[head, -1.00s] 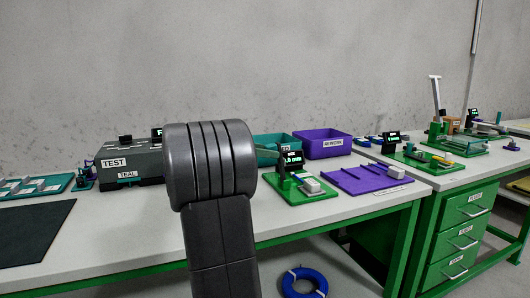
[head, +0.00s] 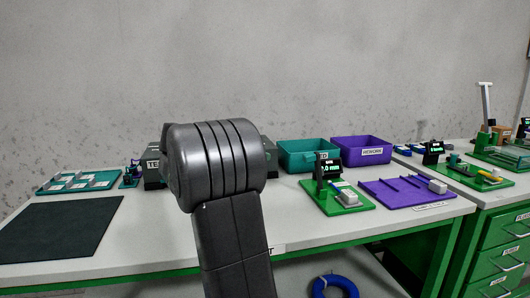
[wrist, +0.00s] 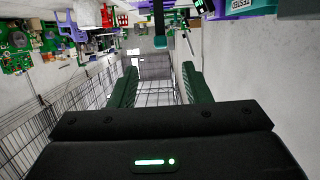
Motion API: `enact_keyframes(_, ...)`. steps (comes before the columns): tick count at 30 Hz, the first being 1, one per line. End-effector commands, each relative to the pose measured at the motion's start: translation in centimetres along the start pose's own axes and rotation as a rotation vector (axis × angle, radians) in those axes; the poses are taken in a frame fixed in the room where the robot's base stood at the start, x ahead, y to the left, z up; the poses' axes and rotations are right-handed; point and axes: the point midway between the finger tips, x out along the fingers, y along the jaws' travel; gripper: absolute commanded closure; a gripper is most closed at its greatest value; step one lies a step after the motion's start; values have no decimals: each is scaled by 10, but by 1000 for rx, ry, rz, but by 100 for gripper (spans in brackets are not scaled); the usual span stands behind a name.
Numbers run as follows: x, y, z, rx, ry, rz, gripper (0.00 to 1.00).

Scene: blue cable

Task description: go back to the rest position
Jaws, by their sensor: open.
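My gripper (wrist: 161,88) shows in the wrist view with its two green fingers apart and nothing between them. Beyond the fingers are a wire mesh and open floor. In the head view my dark grey arm stands in front of the bench, and my gripper is not visible there. The blue cable (head: 334,287) is a coil below the bench top, at the bottom edge of the head view and partly cut off. My gripper is not touching it.
The bench top (head: 155,225) carries a black mat (head: 60,228), a teal tray (head: 80,181), a teal bin (head: 309,155), a purple bin (head: 361,151), a green fixture (head: 337,198) and a purple tray (head: 408,192). My arm partly hides a dark tester (head: 152,168). Green drawers (head: 505,256) stand at right.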

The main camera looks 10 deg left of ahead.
Motion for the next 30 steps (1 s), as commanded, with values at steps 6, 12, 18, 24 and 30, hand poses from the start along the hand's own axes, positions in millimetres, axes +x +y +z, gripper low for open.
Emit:
enact_keyframes(6, 0, 0, 0, 0, 0, 0, 56)
enact_keyframes(12, 12, 0, 1, 1, 0, 2, 56)
enact_keyframes(18, 47, 1, 1, 2, 1, 4, 56)
enact_keyframes(24, 87, 1, 1, 3, 1, 3, 56)
enact_keyframes(30, 121, 0, 0, 3, 2, 1, 56)
